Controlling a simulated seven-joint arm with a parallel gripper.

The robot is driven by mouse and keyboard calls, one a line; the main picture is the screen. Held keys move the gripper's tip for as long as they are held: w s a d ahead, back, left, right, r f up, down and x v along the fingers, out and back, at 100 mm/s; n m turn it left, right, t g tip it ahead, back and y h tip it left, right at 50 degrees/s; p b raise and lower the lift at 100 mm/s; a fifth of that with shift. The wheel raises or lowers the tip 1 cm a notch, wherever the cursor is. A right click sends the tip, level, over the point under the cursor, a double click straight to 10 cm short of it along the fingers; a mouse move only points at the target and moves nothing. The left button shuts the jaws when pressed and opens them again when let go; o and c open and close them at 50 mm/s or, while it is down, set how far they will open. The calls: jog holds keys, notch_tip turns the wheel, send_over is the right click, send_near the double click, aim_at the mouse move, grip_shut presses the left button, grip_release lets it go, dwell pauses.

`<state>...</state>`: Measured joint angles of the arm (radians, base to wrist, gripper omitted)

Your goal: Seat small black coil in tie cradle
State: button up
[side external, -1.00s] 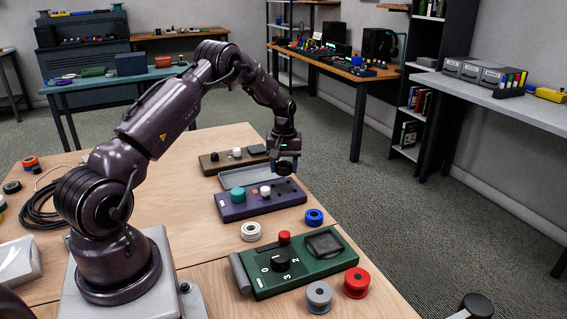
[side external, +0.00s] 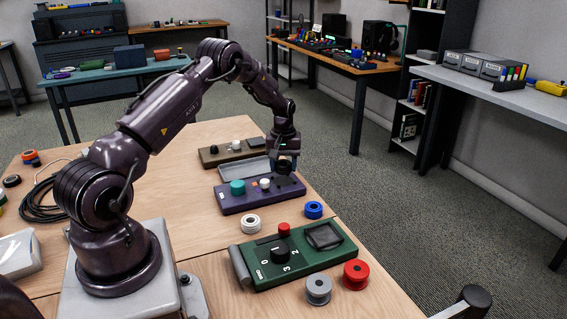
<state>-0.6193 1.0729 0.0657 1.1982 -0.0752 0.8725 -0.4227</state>
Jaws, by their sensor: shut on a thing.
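My gripper (side external: 286,158) points down and is shut on a small black coil (side external: 284,169). The coil is over the right part of a purple panel (side external: 232,206). The panel also carries a teal round piece (side external: 237,187), a white round piece (side external: 265,183) and a small orange mark. Dark features lie on the panel below the coil. I cannot tell which part is the tie cradle, or whether the coil touches the panel.
A grey tray (side external: 230,172) and a brown panel (side external: 218,157) lie behind. In front are white (side external: 250,223) and blue (side external: 313,210) spools, a green panel (side external: 270,276) with a red knob, and grey (side external: 318,290) and red (side external: 356,275) spools. Black cable (side external: 40,210) lies left.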

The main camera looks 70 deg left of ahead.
aim_at(283, 173)
jog(key=shift+f, duration=0.2)
dwell(0.5)
jog(key=shift+f, duration=0.7)
jog(key=shift+f, duration=0.3)
jog(key=shift+f, duration=0.3)
dwell(0.3)
jog(key=o, duration=1)
jog(key=shift+o, duration=0.4)
jog(key=o, duration=0.3)
